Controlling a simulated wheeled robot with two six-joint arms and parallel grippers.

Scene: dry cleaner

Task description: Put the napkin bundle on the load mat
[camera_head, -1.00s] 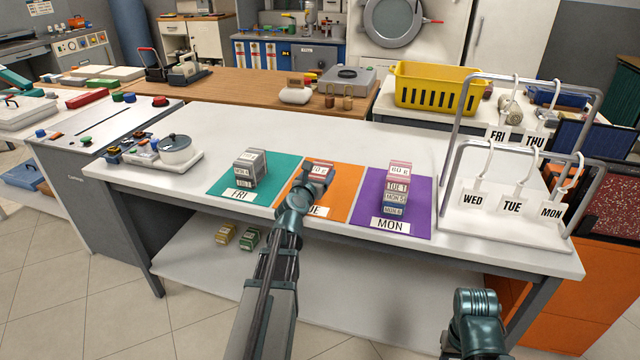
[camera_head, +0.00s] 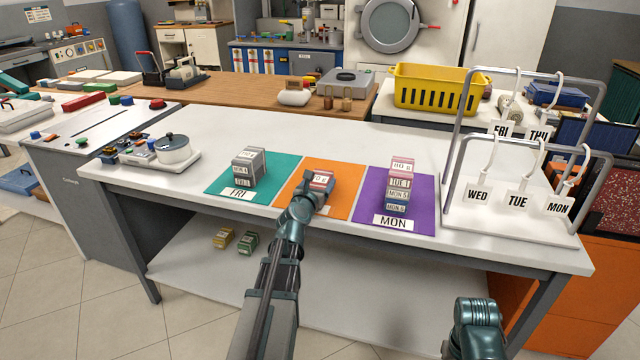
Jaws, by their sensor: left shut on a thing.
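My left gripper (camera_head: 316,188) is shut on a small red, white and grey bundle (camera_head: 323,177) over the orange mat (camera_head: 343,174). Its label is partly covered by the gripper, and I cannot tell whether it touches the mat. A grey and white stack (camera_head: 246,166) stands on the teal mat (camera_head: 283,172), marked FRI. A stack of labelled bundles (camera_head: 400,185), pink and white at the top, stands on the purple mat (camera_head: 421,210), marked MON. I cannot tell which mat is the load mat. My right arm shows at the lower right; its gripper is out of view.
A wire rack (camera_head: 461,150) with several day tags stands at the table's right end. A tray (camera_head: 186,162) with a lidded pot is at the left. Two small bundles (camera_head: 247,243) lie on the lower shelf. The white tabletop (camera_head: 300,138) behind the mats is clear.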

